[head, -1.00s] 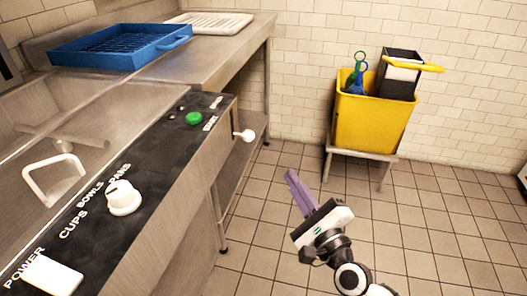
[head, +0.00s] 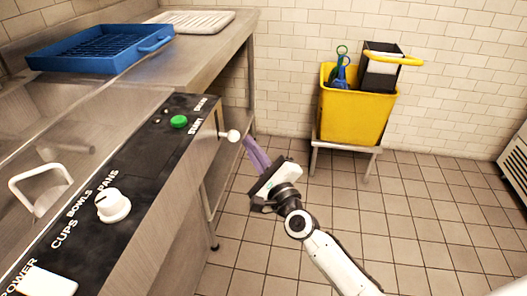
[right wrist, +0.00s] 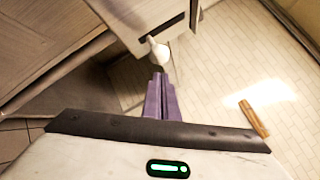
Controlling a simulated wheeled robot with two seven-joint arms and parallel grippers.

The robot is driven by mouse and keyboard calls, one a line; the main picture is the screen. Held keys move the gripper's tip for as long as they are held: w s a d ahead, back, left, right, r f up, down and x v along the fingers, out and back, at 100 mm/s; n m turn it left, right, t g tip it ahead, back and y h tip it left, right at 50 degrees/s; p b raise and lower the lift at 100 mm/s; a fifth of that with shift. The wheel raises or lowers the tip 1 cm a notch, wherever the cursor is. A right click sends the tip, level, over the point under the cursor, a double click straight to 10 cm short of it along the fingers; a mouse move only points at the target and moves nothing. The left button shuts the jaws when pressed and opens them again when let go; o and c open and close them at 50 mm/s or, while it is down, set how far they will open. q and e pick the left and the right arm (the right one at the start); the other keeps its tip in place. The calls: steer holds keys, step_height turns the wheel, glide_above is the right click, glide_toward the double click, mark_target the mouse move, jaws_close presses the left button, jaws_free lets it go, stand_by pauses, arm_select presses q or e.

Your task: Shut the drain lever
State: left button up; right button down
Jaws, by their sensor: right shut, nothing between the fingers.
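The drain lever (head: 230,135), a short arm with a white round knob, sticks out from the right end of the machine's control panel. In the right wrist view the lever (right wrist: 161,54) comes out by a dark slot in a metal face, just beyond my fingertips. My right gripper (head: 248,143) has its purple fingers shut with nothing between them. The fingertips are close to the knob, on its right and slightly lower in the head view. I cannot tell whether they touch it. The gripper also shows in the right wrist view (right wrist: 159,80). My left gripper is not in view.
The black control panel (head: 150,160) carries a green button (head: 179,122) and a white dial (head: 113,206). A blue rack (head: 100,50) and a white rack (head: 200,21) sit on the steel counter (head: 205,55). A yellow bucket (head: 352,118) stands at the back. Tiled floor is open at right.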

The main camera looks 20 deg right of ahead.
steer(key=shift+a+r, duration=0.3)
steer(key=shift+a, duration=0.1)
step_height(320, 180, up, 7)
steer(key=p, duration=0.6)
steer(key=shift+f, duration=0.15)
steer(key=s+d+f+b, duration=0.3)
steer(key=s+d+f, duration=0.1)
steer(key=s, duration=0.6)
steer(key=shift+f+b, duration=0.15)
steer(key=shift+b, duration=0.2)
